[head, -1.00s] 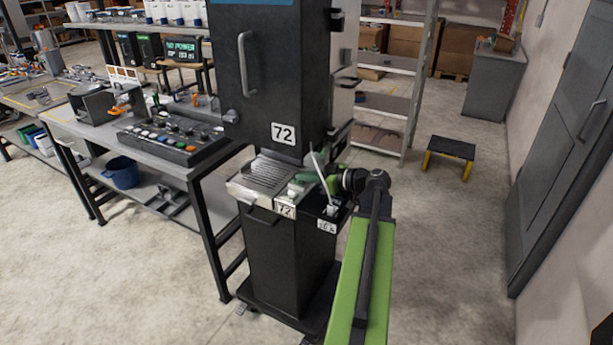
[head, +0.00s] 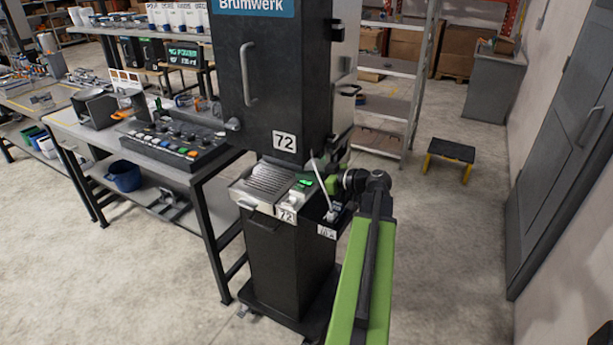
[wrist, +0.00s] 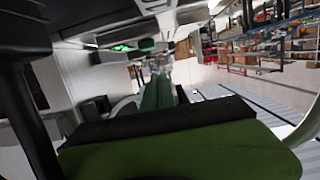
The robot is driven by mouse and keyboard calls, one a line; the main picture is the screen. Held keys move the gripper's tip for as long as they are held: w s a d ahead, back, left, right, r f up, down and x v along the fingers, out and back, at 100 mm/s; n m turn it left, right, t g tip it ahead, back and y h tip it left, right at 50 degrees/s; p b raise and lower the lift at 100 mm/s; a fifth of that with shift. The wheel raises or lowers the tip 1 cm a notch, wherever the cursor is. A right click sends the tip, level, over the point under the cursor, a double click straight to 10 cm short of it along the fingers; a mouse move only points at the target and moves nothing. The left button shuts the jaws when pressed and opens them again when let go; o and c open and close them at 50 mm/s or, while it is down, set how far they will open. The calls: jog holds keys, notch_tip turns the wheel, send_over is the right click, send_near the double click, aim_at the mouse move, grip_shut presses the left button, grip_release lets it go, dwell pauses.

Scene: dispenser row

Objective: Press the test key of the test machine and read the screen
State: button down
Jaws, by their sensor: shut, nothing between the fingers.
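A tall black cabinet machine (head: 270,95) marked "Brumwerk" and "72" stands in the middle of the head view. A small box with bright green lit marks (head: 304,183) sits at the right of its grey ribbed tray (head: 268,178). Those marks also show in the wrist view (wrist: 122,48), too small to read. My gripper (head: 325,183) is just right of this box, shut and empty, its tips partly hidden by a thin white upright piece. In the wrist view its green fingers (wrist: 157,92) point away from the camera. I cannot make out a test key or any contact.
A bench on the left carries a panel of coloured keys (head: 172,143). Behind it is a dark display with green text (head: 184,56), partly legible as "POWER".

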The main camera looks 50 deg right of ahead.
jog(key=p+v, duration=0.1)
jog(key=v, duration=0.9)
jog(key=shift+d+r, duration=0.15)
jog(key=shift+d, duration=0.05)
jog(key=w+a+f+g, duration=0.1)
jog(key=w+a+f, duration=0.1)
jog(key=w+a, duration=0.1)
jog(key=w+a+f+g+y, duration=0.1)
jog(key=w+a, duration=0.2)
jog(key=a, duration=0.2)
jog(key=w+a+f+g+y, duration=0.1)
jog(key=w+a+f+g, duration=0.1)
jog(key=w+a, duration=0.1)
jog(key=shift+a+f+p, duration=0.3)
jog(key=shift+a+p, duration=0.1)
jog(key=shift+a, duration=0.25)
jog(key=w+a+f+m+g+h, duration=0.1)
jog(key=a+f+g+h, duration=0.1)
jog(key=a, duration=1)
jog(key=w+a+f+m+g+h, duration=0.1)
jog(key=a+f+g, duration=0.4)
jog(key=a, duration=0.7)
jog(key=w+a+f+g+h+p, duration=0.1)
jog(key=a+f+g, duration=0.3)
jog(key=a, duration=0.8)
jog(key=shift+a+f+m+h, duration=0.25)
jog(key=shift+m+h, duration=0.15)
jog(key=shift+h, duration=0.5)
jog(key=shift+w, duration=0.15)
